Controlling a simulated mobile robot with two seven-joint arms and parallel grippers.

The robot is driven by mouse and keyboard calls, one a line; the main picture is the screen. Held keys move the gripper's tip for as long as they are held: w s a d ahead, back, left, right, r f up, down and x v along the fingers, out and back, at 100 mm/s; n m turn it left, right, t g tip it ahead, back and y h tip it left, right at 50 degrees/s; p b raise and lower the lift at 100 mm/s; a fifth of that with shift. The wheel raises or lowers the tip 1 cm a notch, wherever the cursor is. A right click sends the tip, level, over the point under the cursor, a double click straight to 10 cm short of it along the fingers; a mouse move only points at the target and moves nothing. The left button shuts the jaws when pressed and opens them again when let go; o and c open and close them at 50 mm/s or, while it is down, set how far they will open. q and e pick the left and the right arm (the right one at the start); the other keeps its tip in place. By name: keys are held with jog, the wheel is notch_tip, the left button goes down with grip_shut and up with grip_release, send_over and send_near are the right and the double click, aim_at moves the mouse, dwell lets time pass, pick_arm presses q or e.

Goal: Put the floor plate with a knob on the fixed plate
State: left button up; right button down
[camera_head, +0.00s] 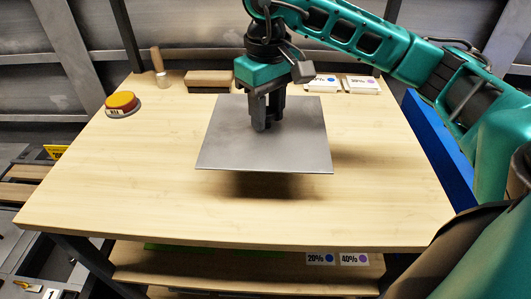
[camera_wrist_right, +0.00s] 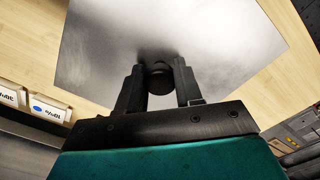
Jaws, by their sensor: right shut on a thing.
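The floor plate (camera_head: 225,135) is a flat grey metal square held above the wooden table, with its shadow on the wood below it. My right gripper (camera_head: 264,125) comes down onto the plate's middle from above. In the right wrist view its two fingers are shut on the dark round knob (camera_wrist_right: 159,78), with the plate (camera_wrist_right: 215,35) spread out beyond them. I cannot make out a separate fixed plate in either view. My left gripper is not in view.
The wooden table (camera_head: 120,190) is mostly clear. A lower shelf (camera_head: 220,272) carries percentage labels.

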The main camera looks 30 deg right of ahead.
aim_at(267, 128)
notch_tip(267, 128, down, 5)
jog(key=shift+r, duration=0.15)
jog(key=shift+f+b, duration=0.55)
jog(key=shift+f, duration=1.8)
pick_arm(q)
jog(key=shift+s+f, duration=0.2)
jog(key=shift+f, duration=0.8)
pick_arm(e)
jog(key=shift+f, duration=0.15)
jog(key=c, duration=0.7)
grip_release()
jog(key=shift+c, duration=0.2)
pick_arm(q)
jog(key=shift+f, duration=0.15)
